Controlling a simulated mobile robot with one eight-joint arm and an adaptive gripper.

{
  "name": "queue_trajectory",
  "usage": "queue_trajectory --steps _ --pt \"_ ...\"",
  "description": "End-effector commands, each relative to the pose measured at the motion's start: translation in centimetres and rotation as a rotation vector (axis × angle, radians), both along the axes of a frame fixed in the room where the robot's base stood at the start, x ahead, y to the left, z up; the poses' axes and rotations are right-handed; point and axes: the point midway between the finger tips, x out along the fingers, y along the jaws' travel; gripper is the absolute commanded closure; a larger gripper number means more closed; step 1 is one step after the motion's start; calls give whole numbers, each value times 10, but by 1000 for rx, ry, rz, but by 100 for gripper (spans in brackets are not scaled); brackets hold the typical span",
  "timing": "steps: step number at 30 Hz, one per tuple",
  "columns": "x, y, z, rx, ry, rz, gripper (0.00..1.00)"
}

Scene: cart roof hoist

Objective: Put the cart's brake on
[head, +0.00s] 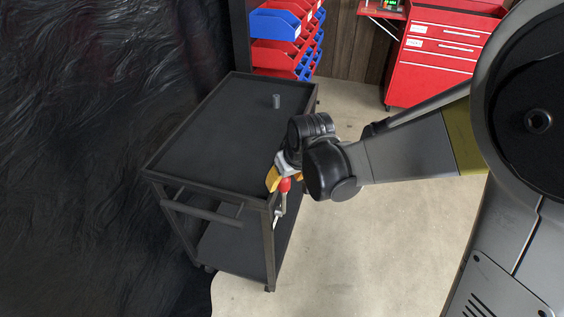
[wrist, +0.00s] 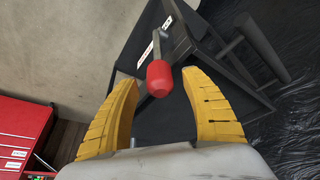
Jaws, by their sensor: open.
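The black cart (head: 222,135) stands left of centre in the head view, its push handle (head: 203,213) toward the near end. A brake lever with a red knob (head: 285,185) is on the cart's right side near the near corner. The red knob (wrist: 158,79) also shows in the wrist view, with its grey lever (wrist: 165,46) running up toward the cart frame. My gripper (head: 279,179) has yellow fingers and is open. In the wrist view the knob lies between the open fingertips (wrist: 158,82), with a visible gap on each side; contact is not visible.
A small grey cylinder (head: 276,101) stands on the cart's top. Blue and red bins (head: 275,25) are behind the cart, and a red tool cabinet (head: 434,55) is at back right. Black sheeting (head: 90,150) lies left. The floor (head: 390,235) right of the cart is clear.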

Motion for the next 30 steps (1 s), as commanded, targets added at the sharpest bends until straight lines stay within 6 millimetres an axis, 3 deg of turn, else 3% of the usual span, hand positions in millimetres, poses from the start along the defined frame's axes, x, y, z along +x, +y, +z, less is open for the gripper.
queue_trajectory --steps 4,14,20,30 --pt "5 2 -15 0 0 0 45" --pt "7 3 -17 0 0 0 45" --pt "7 3 -17 0 0 0 100" --pt "9 2 -17 4 8 -1 100"
